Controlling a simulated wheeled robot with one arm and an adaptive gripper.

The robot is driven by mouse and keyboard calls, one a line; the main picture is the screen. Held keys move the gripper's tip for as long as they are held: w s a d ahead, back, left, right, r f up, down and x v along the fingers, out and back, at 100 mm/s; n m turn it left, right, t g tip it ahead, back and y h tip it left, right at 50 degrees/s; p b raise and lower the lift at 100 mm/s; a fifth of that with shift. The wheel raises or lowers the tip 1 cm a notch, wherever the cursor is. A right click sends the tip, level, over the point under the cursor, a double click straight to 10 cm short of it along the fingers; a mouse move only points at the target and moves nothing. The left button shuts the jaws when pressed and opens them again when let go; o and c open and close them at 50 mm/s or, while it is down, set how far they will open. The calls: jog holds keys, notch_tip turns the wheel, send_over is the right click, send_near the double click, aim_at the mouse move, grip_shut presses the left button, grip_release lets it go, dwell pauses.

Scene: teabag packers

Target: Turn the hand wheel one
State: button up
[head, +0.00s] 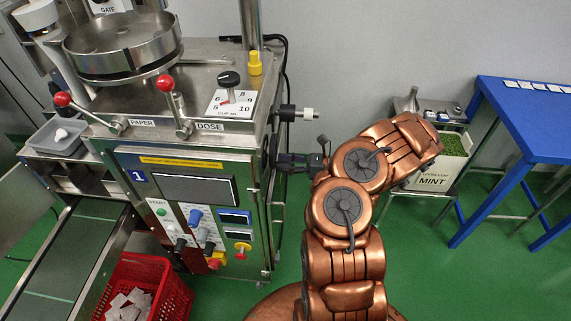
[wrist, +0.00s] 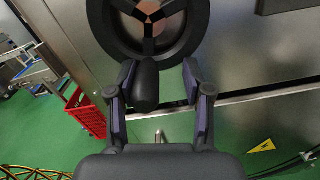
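The hand wheel (wrist: 193,22) is a black ring with spokes, on the side of the steel machine marked 1 (head: 175,215). It fills the top middle of the wrist view; in the head view only a dark edge of it (head: 272,150) shows beside my gripper. Its black handle (wrist: 146,88) sticks out toward the wrist camera. My gripper (wrist: 160,72) is open around this handle, with one finger on each side. The handle lies close to the left finger, with a gap to the right finger; I cannot tell whether it touches the left one. My gripper also shows in the head view (head: 300,162).
A red crate (head: 172,283) with white packets stands on the floor at lower left, by a conveyor (head: 65,265). A white-tipped knob (head: 306,113) juts from the machine above my gripper. A mint bin (head: 440,172) and a blue table (head: 530,120) stand at right.

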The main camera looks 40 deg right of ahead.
jog(key=shift+w+d+r+n+b, duration=0.1)
jog(key=shift+w+d+n+b, duration=0.15)
jog(key=shift+n+b, duration=0.45)
jog(key=shift+w+d+r+n+b, duration=0.1)
jog(key=shift+w+d+n+b, duration=0.2)
jog(key=shift+n, duration=0.75)
jog(key=shift+w+d+n+b, duration=0.15)
jog(key=shift+w+n+b, duration=0.1)
jog(key=shift+n+b, duration=0.5)
jog(key=v, duration=0.9)
jog(key=shift+p, duration=0.45)
